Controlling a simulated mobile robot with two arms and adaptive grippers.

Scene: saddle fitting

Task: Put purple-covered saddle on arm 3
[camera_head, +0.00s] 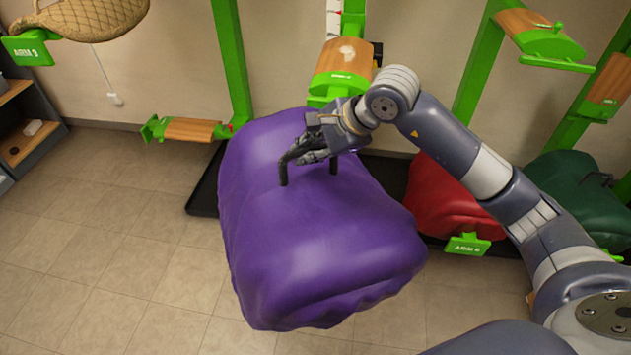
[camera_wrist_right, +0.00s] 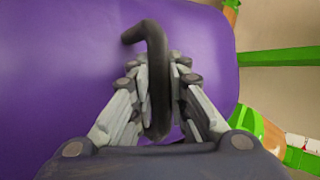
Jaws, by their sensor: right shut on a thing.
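The purple-covered saddle (camera_head: 315,245) hangs in the middle of the head view, in front of the rack. A dark curved handle (camera_head: 284,170) stands up from its top. My right gripper (camera_head: 312,150) is shut on that handle. In the right wrist view the fingers (camera_wrist_right: 160,95) close on the dark handle (camera_wrist_right: 156,60), with the purple cover (camera_wrist_right: 60,70) behind. Several green-ended wooden arms are on the rack; I cannot read a number 3 on any of them. My left gripper is not in view.
A wooden arm (camera_head: 343,65) is just behind the gripper, and another (camera_head: 190,130) is at the left. Red (camera_head: 445,200) and green (camera_head: 580,195) covered saddles are at the right. The floor at the left is clear.

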